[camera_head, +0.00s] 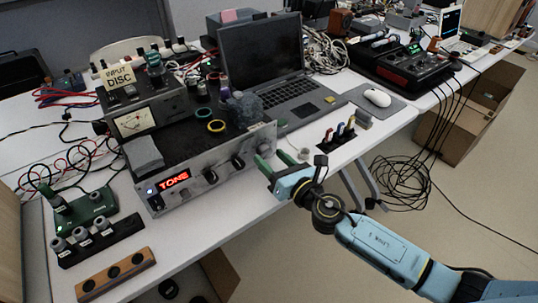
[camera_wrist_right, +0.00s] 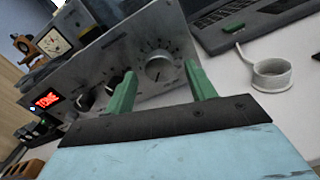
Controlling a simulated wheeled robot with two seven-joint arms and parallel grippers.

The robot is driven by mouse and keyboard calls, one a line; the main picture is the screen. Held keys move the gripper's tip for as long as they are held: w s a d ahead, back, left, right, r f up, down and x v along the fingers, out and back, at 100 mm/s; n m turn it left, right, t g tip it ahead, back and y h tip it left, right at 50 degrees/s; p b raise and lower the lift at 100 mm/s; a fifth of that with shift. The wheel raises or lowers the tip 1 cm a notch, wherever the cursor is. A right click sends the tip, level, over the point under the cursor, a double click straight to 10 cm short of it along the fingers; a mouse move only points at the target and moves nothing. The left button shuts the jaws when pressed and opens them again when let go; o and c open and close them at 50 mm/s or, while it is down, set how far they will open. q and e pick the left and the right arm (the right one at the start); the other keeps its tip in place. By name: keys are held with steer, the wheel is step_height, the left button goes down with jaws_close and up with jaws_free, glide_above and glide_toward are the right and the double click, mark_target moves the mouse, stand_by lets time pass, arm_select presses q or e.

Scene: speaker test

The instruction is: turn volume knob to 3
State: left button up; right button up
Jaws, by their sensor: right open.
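A silver amplifier (camera_head: 190,183) with a red display reading TONE (camera_head: 174,181) stands at the table's front edge. Its front panel also fills much of the right wrist view (camera_wrist_right: 115,60). A round knob with a ring of scale marks (camera_wrist_right: 158,67) sits at the panel's right part; I take it for the volume knob. Its setting is too small to read. My left gripper is not in view.
Two dark knobs (camera_head: 238,162) sit left of the gripper on the panel. A laptop (camera_head: 285,100) stands behind right. A white ring-shaped holder (camera_wrist_right: 271,75) is close to the right finger. A board with coloured plugs (camera_head: 338,135) lies further right. Free floor lies before the table.

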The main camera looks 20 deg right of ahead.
steer(key=shift+x, duration=0.9)
steer(key=c, duration=1)
steer(key=shift+o, duration=0.2)
steer(key=shift+m, duration=0.3)
